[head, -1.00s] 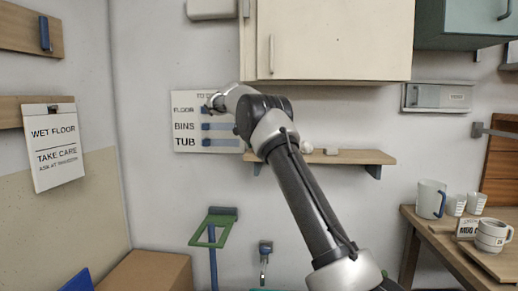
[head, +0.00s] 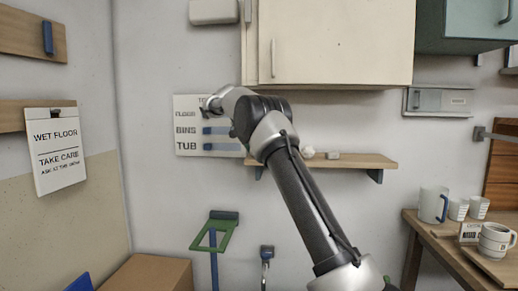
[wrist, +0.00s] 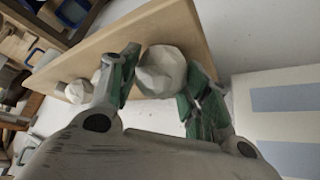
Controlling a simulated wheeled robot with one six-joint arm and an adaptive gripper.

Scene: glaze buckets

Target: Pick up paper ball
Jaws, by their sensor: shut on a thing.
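In the wrist view a white, faceted paper ball (wrist: 161,72) sits between the two green-padded fingers of my gripper (wrist: 156,84). The gripper is shut on it. The ball is over or against the wooden shelf (wrist: 190,28); I cannot tell whether it still touches the board. A second, smaller-looking pale ball (wrist: 78,91) lies further along the shelf, beyond the left finger. In the head view my arm hides the gripper and the held ball. A small white ball (head: 308,153) shows on the shelf to the right of my arm.
A small white block (head: 333,155) stands on the shelf. A cream cabinet (head: 345,45) hangs above it. A lettered sign (head: 187,132) with blue bars is on the wall behind my arm. Mugs (head: 432,204) stand on a wooden table at right. A cardboard box (head: 150,273) is below left.

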